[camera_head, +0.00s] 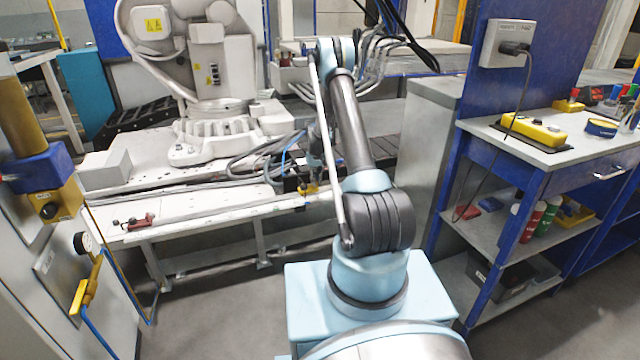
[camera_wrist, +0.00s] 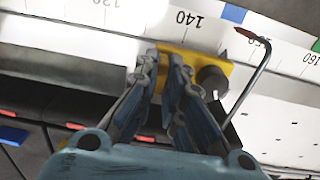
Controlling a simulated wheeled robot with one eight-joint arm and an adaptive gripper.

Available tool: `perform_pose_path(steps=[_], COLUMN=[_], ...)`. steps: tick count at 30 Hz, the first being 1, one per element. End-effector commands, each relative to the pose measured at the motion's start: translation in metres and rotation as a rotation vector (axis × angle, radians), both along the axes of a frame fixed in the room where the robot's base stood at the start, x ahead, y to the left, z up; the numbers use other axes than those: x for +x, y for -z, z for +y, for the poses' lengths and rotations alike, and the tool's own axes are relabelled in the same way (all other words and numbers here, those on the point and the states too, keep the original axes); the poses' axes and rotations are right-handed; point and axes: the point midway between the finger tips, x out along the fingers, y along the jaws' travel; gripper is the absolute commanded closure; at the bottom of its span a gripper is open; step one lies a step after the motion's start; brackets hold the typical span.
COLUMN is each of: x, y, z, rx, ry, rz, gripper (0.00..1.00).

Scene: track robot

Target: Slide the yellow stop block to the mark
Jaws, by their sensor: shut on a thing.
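The yellow stop block (camera_wrist: 207,64) sits at the scale rail in the wrist view, with a dark round knob (camera_wrist: 212,80) on its right side. My gripper (camera_wrist: 170,62) is shut on the block, and its fingers hide part of it. The block lies just below the printed 140 on the white scale (camera_wrist: 140,18). A blue mark (camera_wrist: 233,13) is on the scale right of the 140, and a green mark (camera_wrist: 316,46) is at the right edge. In the head view the block (camera_head: 308,190) is small at the bench's front edge, below my gripper (camera_head: 311,178).
A bent metal rod with a red tip (camera_wrist: 245,33) reaches over the scale near 150, right of the block. Cables (camera_head: 262,160) lie on the bench behind my gripper. A red-and-dark fitting (camera_head: 138,221) is on the bench's left. A grey cabinet (camera_head: 428,130) stands right of the arm.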

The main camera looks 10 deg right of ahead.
Motion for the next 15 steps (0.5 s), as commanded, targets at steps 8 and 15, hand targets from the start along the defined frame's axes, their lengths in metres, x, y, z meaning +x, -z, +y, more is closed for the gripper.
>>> perform_pose_path(steps=[8, 15], x=[0.001, 0.0007], y=[-0.0001, -0.0001], z=[0.0029, 0.0056], rx=[-0.001, -0.001], ry=[-0.007, -0.01], rz=[0.0, 0.0], gripper=[1.0, 0.7])
